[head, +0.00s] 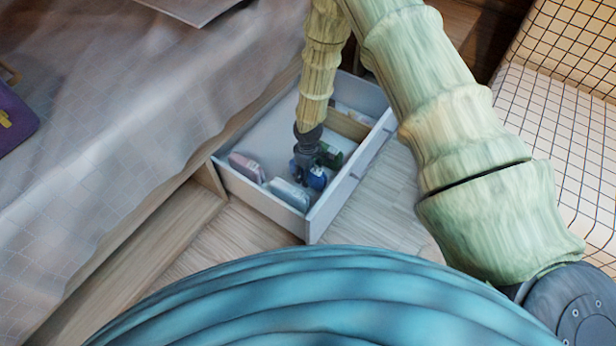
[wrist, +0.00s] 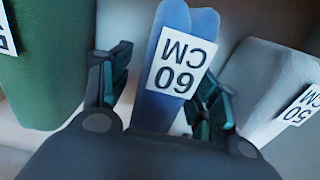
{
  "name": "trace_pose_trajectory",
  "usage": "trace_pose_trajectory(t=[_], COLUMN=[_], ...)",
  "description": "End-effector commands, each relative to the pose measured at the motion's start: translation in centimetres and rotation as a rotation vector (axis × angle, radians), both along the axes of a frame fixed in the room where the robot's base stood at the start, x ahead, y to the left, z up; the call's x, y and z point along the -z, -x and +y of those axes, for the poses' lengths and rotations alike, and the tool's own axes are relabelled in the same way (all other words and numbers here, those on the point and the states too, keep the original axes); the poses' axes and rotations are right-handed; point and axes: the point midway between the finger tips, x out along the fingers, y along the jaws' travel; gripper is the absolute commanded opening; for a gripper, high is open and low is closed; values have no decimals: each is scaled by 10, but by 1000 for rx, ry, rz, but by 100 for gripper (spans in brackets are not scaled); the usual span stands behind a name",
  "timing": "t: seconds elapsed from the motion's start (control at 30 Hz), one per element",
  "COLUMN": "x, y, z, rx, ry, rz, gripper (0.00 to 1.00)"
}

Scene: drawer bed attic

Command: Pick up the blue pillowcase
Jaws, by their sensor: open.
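The blue pillowcase (wrist: 165,104) is a folded blue bundle with a white label reading "60 CM". In the wrist view it stands between the two open fingers of my gripper (wrist: 160,92). Its lower part is hidden behind the gripper body. In the head view the blue pillowcase (head: 317,178) sits in the open white drawer, with my gripper (head: 306,170) down in the drawer at it. I cannot tell whether either finger touches it.
A green bundle (wrist: 45,60) stands left of the blue one in the wrist view, a grey-white "50 CM" bundle (wrist: 262,85) right. The drawer (head: 262,198) has raised walls around my gripper. A pink bundle (head: 246,167) and a wooden block (head: 347,124) are also inside.

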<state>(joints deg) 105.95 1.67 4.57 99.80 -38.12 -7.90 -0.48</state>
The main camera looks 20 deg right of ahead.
Motion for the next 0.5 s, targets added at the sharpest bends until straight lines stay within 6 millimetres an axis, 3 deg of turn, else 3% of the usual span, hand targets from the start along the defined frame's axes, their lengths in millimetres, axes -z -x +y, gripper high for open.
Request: trace_pose_trajectory(t=[0.27, 0.5], x=[4, 4], y=[0, 0], z=[0, 0], rx=[1, 0], ry=[-1, -1], rz=[-1, -1], gripper=[61, 19])
